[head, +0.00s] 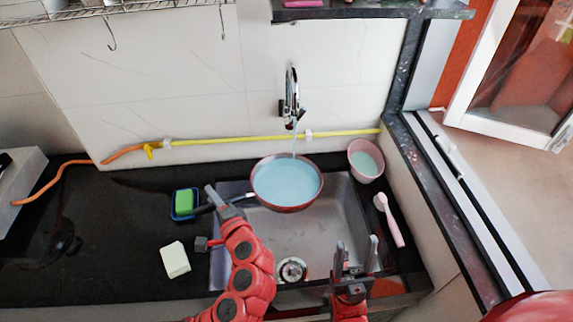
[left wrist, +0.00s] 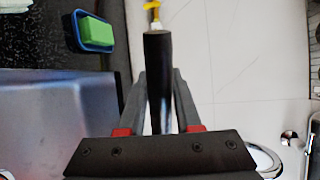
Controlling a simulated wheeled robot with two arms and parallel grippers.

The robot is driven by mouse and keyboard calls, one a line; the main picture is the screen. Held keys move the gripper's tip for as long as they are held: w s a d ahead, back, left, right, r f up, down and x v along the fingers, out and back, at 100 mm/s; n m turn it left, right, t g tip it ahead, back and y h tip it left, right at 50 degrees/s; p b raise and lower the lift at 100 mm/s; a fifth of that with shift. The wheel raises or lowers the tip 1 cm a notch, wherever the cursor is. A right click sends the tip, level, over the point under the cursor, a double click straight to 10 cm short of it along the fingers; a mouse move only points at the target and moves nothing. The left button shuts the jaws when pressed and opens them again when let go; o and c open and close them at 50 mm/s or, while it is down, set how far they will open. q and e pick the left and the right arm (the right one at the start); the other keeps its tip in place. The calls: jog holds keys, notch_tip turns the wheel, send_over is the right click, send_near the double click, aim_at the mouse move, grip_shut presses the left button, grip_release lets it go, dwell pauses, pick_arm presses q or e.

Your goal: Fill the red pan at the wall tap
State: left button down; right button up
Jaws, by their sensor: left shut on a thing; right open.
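The red pan (head: 287,205) is under the wall tap (head: 292,95), over the back of the sink. A thin stream of water (head: 294,145) runs from the tap into it. Pale blue water (head: 287,180) covers the inside of the pan close to the rim. My left gripper (head: 224,204) is shut on the pan's black handle, left of the pan. My right gripper (head: 357,250) is open and empty over the sink's front right.
The steel sink (head: 330,235) has a drain (head: 291,270) at its front. A pink bowl (head: 366,163) and a pink brush (head: 392,222) lie right of it. A green sponge (head: 184,202) and a white block (head: 175,260) lie left. A yellow pipe (head: 230,140) crosses the wall.

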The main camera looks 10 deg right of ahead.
pick_arm(q)
jog(key=s+b, duration=0.1)
jog(key=s, duration=0.6)
dwell(0.3)
